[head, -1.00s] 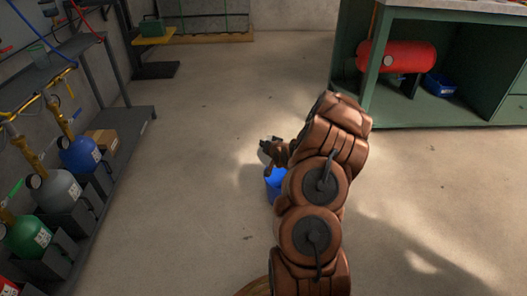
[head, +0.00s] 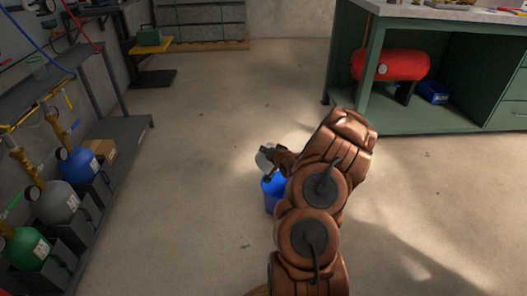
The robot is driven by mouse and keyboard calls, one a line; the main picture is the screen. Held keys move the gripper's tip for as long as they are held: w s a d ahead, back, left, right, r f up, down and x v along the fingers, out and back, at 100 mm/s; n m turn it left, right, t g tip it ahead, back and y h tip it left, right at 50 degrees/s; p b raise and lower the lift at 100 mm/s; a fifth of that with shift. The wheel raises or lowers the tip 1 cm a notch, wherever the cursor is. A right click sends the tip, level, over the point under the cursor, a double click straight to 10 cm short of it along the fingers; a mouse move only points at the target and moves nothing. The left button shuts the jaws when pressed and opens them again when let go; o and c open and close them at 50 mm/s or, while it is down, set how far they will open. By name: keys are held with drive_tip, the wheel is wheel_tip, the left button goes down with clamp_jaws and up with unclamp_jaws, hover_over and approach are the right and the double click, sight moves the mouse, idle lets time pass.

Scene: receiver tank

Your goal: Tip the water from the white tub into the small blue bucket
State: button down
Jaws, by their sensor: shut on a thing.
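The white tub (head: 264,159) is a small pale shape at the end of my arm, near the middle of the head view. My gripper (head: 275,159) is shut on it, with the fingers largely hidden by the tub and my wrist. The small blue bucket (head: 272,191) is just below the tub in the picture, partly covered by my arm on its right. The tub looks tilted and close over the bucket's top. I cannot see water, the inside of either vessel, or whether they touch.
Gas cylinders, one of them blue (head: 79,166), stand along a grey rack (head: 128,134) at left. A green workbench (head: 365,80) with a red tank (head: 391,65) and a blue bin (head: 433,92) is at back right. The concrete floor between is clear.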

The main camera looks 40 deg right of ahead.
drive_tip(key=shift+s+d+r, duration=0.1)
drive_tip(key=shift+r, duration=0.15)
drive_tip(key=m+p, duration=0.1)
drive_tip(key=p, duration=0.1)
drive_tip(key=s+d+r+t+p, duration=0.1)
drive_tip(key=p, duration=0.1)
drive_tip(key=shift+s+d+r+m+y, duration=0.1)
drive_tip(key=shift+d+r+m+y, duration=0.1)
drive_tip(key=shift+d+m+y, duration=0.15)
drive_tip(key=shift+a+t, duration=0.1)
drive_tip(key=shift+t, duration=0.2)
idle(0.4)
